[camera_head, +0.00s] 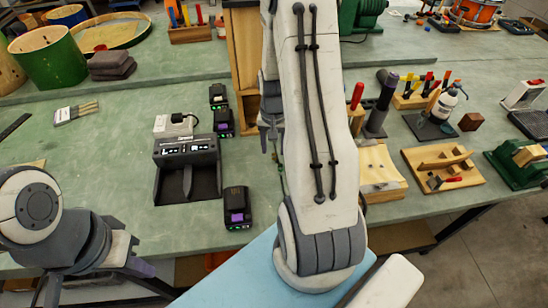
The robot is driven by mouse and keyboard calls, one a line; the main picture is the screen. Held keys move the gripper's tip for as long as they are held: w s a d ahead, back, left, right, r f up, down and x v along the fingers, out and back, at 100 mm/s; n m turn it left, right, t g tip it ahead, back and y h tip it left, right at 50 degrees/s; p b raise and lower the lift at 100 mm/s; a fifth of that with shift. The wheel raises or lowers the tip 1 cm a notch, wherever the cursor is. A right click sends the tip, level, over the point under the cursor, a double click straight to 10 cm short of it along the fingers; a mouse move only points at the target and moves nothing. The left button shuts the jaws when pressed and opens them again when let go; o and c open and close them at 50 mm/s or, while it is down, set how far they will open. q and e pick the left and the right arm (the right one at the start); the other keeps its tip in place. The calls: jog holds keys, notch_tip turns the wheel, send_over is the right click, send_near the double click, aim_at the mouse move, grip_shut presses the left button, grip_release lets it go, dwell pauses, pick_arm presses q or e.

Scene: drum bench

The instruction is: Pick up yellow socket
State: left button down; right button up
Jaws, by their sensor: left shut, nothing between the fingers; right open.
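I cannot make out a yellow socket for certain in the head view; my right arm covers the middle of the bench. My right gripper (271,140) hangs over the bench behind my own arm link, partly hidden, right of the black charger. It is open, and I see nothing held in it. My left gripper (138,266) is low at the left, by the front edge of the bench. It is shut and empty, away from the bench objects.
A black charger (187,150) and several battery packs (237,207) stand left of my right arm. Right of it are a wooden block (380,170), a tool rack (412,100), a white bottle (444,104) and a wooden tray (410,160). The left front bench is clear.

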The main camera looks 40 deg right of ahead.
aim_at(274, 154)
jog(key=f, duration=0.3)
jog(key=shift+s+f, duration=0.2)
jog(key=shift+f, duration=0.05)
grip_shut()
jog(key=shift+r, duration=0.1)
